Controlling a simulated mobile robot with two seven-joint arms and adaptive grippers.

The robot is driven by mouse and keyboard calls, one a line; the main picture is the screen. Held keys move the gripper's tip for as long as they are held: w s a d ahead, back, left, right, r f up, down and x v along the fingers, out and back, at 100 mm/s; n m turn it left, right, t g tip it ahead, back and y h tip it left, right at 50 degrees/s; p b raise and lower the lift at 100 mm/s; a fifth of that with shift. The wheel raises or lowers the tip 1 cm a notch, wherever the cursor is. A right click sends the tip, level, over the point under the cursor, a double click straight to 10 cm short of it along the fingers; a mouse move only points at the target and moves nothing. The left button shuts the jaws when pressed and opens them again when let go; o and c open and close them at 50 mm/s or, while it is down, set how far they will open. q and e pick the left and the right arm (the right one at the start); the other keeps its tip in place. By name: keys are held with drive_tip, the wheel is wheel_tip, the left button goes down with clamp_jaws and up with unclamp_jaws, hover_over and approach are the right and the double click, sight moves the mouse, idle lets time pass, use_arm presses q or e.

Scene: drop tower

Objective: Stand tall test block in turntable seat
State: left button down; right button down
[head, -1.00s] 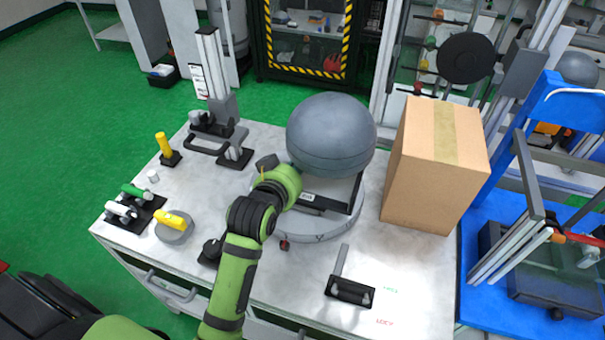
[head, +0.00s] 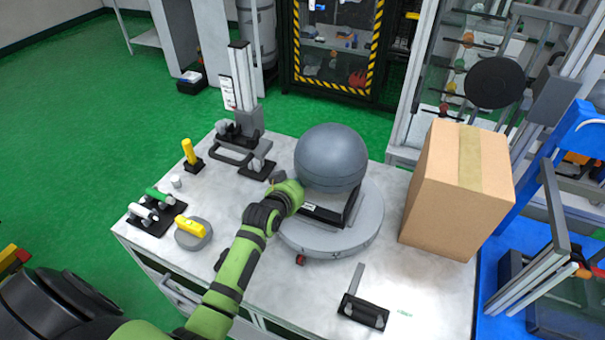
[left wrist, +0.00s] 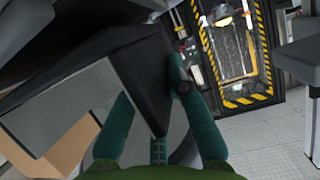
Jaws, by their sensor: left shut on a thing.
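The tall test block (head: 331,158) shows as a large smooth grey ball above a black-edged lower part with a small white label. My left gripper (head: 297,194) reaches it from the left, low on its side. In the left wrist view the green fingers (left wrist: 160,115) are shut on the dark lower part (left wrist: 148,68). The block is over the round grey turntable (head: 372,232) and roughly upright. The block covers the seat, and I cannot tell whether its underside touches the turntable. My right gripper is not in view.
A tall cardboard box (head: 440,205) stands close on the right. A black-based bracket (head: 363,311) lies in front of the turntable. A grey column stand (head: 242,95) is behind left. Green and white handles (head: 157,204) and a yellow-topped disc (head: 192,233) are at left.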

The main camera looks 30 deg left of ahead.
use_arm(q)
drive_tip(key=shift+w, duration=0.15)
drive_tip(key=shift+f, duration=0.4)
drive_tip(key=shift+f+b, duration=0.15)
drive_tip(key=shift+b, duration=0.15)
drive_tip(key=c, duration=1.3)
unclamp_jaws()
drive_tip(key=shift+s+f, duration=0.2)
drive_tip(key=shift+f, duration=0.1)
drive_tip(key=shift+o, duration=0.2)
drive_tip(key=shift+r, duration=0.1)
